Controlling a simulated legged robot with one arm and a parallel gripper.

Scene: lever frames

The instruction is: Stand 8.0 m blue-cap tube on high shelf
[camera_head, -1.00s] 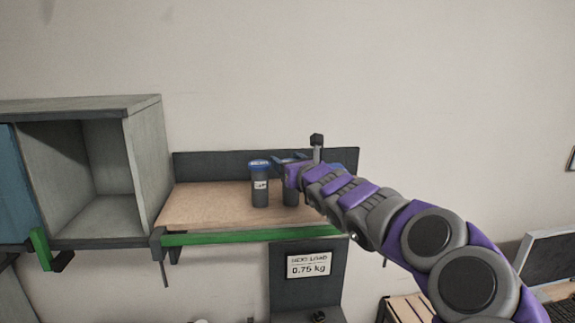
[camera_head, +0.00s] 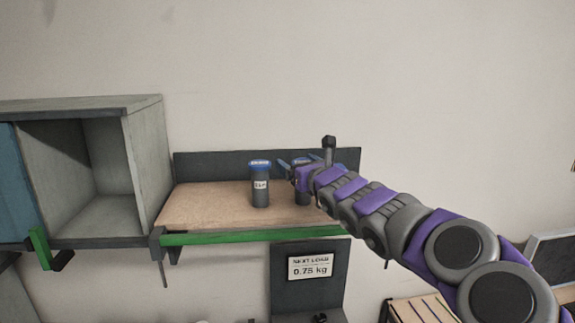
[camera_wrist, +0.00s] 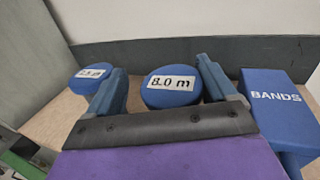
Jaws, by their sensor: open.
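The 8.0 m blue-cap tube (camera_wrist: 171,91) stands upright on the high shelf (camera_head: 205,208). Its labelled cap shows between the fingers in the wrist view, with its body hidden below. In the head view the tube (camera_head: 302,194) is partly hidden by my gripper. My gripper (camera_wrist: 163,78) is open, with one finger on each side of the cap and a visible space beside the cap. In the head view my gripper (camera_head: 289,166) is at the tube's cap height.
Another blue-cap tube (camera_head: 260,185) stands to the left; its cap (camera_wrist: 91,74) has a partly covered label. A blue box marked BANDS (camera_wrist: 276,100) is close on the right. A dark back panel (camera_head: 220,164) lines the shelf. An open grey cubby (camera_head: 143,160) stands left.

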